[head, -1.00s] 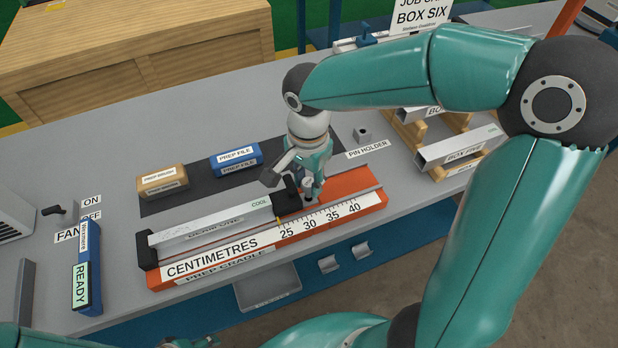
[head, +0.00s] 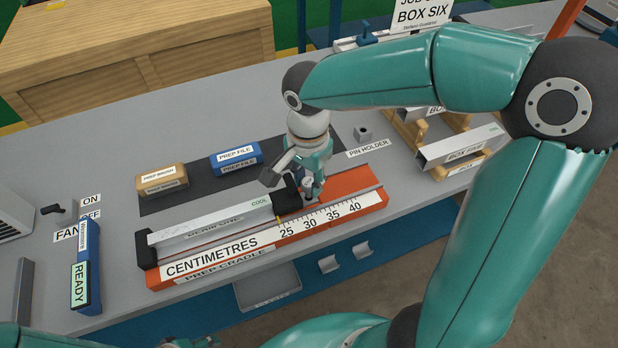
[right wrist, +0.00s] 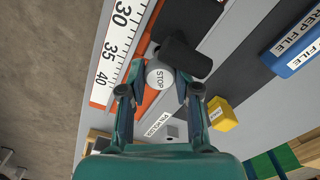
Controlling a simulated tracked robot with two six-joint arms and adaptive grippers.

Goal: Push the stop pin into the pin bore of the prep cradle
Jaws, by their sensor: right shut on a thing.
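My right gripper (head: 310,190) is shut on the stop pin, over the orange prep cradle (head: 363,183). In the right wrist view its fingers (right wrist: 159,88) sit either side of the pin's round white head (right wrist: 159,75), marked STOP.
The pin holder (head: 362,133) stands behind the cradle. The prep brush (head: 162,180) and prep file (head: 236,158) lie on a dark mat. A yellow block (right wrist: 222,113) shows in the right wrist view. Box tubes (head: 460,147) on wooden rests are at right. A blue READY device (head: 86,268) is at left.

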